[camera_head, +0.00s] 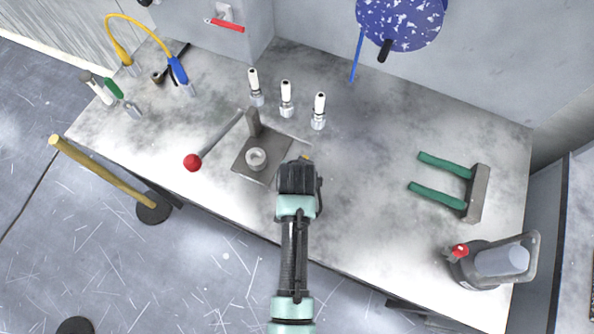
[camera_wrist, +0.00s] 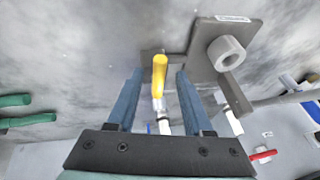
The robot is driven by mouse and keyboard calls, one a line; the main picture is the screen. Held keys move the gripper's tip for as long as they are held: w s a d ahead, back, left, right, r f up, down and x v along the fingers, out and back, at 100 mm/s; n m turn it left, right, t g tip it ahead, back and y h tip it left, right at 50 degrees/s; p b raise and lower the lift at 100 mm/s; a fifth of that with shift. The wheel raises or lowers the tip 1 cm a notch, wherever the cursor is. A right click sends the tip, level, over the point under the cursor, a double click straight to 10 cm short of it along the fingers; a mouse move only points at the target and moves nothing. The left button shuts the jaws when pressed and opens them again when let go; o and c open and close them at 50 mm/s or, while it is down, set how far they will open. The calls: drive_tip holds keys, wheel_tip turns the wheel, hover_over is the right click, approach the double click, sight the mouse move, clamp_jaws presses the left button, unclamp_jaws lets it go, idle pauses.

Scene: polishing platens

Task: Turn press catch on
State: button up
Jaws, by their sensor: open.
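The press is a grey plate (camera_head: 279,152) with a round ring (camera_head: 256,158), an upright post (camera_head: 253,122) and a rod ending in a red knob (camera_head: 193,162). In the wrist view its plate (camera_wrist: 203,66) and ring (camera_wrist: 226,54) are at upper right. A small yellow handle (camera_wrist: 159,74), apparently the press catch, sits beside the plate. In the head view only its yellow tip (camera_head: 306,157) shows. My gripper (camera_head: 302,164) is over the right edge of the press. In the wrist view my gripper (camera_wrist: 158,84) is open, with the yellow handle between its fingers; contact is not clear.
White-topped fittings (camera_head: 286,98) stand behind the press. Green-handled tool (camera_head: 444,182) and dark canister (camera_head: 472,268) are at right. Yellow hose (camera_head: 139,22) and blue connector (camera_head: 178,71) are at back left.

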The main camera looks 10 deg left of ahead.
drive_tip(key=shift+r, duration=0.1)
drive_tip(key=b+v, duration=0.1)
drive_tip(key=v, duration=1.1)
drive_tip(key=shift+s+r, duration=0.15)
drive_tip(key=shift+r, duration=0.2)
drive_tip(key=w+r+n+t+b, duration=0.1)
drive_tip(key=w+r+t, duration=0.25)
drive_tip(key=r, duration=0.45)
drive_tip(key=w+d+r+t+b, duration=0.1)
drive_tip(key=w+r+t, duration=0.2)
drive_tip(key=w+r, duration=0.35)
drive_tip(key=w+r+n+t+b, duration=0.1)
drive_tip(key=w+r+t, duration=0.25)
drive_tip(key=r, duration=0.65)
drive_tip(key=s+r+t+b, duration=0.1)
drive_tip(key=s+r+t, duration=0.3)
drive_tip(key=r, duration=0.6)
drive_tip(key=s+d+r+n+t, duration=0.1)
drive_tip(key=s+r+t, duration=0.3)
drive_tip(key=r, duration=0.6)
drive_tip(key=s+d+r+n+t+b, duration=0.1)
drive_tip(key=s+r+t, duration=0.3)
drive_tip(key=r, duration=0.6)
drive_tip(key=shift+s+r+h+b, duration=0.25)
drive_tip(key=shift+s+h+b, duration=0.05)
drive_tip(key=shift+s, duration=0.25)
